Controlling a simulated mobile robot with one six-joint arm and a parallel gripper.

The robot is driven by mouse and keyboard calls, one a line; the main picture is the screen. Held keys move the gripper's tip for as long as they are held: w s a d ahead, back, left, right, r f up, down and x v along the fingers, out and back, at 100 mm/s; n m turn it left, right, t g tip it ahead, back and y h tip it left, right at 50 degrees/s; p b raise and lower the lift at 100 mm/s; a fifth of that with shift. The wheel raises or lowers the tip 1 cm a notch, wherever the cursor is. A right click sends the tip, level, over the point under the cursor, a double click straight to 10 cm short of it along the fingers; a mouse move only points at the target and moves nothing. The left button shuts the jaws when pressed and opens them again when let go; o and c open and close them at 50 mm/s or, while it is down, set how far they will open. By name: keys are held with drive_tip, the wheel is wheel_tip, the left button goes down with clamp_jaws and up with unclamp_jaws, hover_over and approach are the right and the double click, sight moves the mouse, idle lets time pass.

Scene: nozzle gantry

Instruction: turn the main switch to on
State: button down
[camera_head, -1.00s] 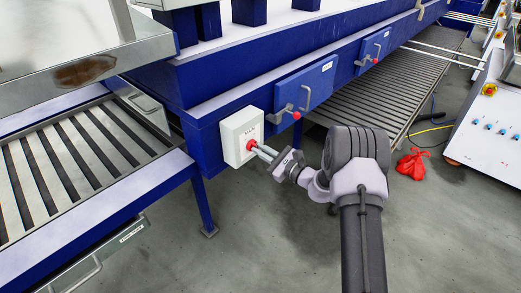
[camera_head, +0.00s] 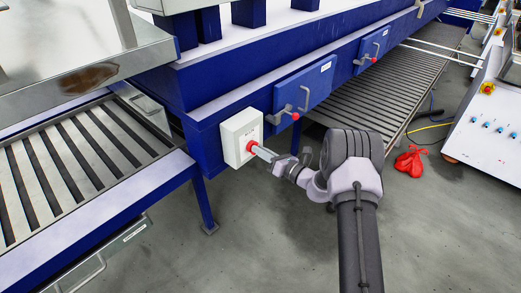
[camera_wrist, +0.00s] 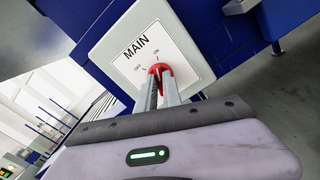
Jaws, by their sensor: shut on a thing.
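The main switch is a red knob (camera_head: 252,147) on a light grey box (camera_head: 240,137) fixed to the blue frame. In the wrist view the box front (camera_wrist: 184,36) reads MAIN, with OFF and ON labels, and looks tilted. My gripper (camera_head: 257,149) reaches the box from the right. Its two fingers are shut on the red knob (camera_wrist: 160,68), one on each side. The fingers hide part of the knob, so I cannot tell exactly which label it points at.
Blue panels with grey handles and red-tipped levers, one nearby (camera_head: 295,116), lie right of the box. A slatted conveyor (camera_head: 60,165) stands at the left. A red cloth-like thing (camera_head: 410,161) and a yellow cable lie on the grey floor at the right.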

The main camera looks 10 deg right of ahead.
drive_tip(key=shift+m, duration=0.5)
drive_tip(key=c, duration=1.5)
unclamp_jaws()
drive_tip(key=p+v, duration=0.2)
drive_tip(key=v, duration=1.5)
drive_tip(key=shift+s, duration=0.15)
drive_tip(key=shift+d, duration=0.1)
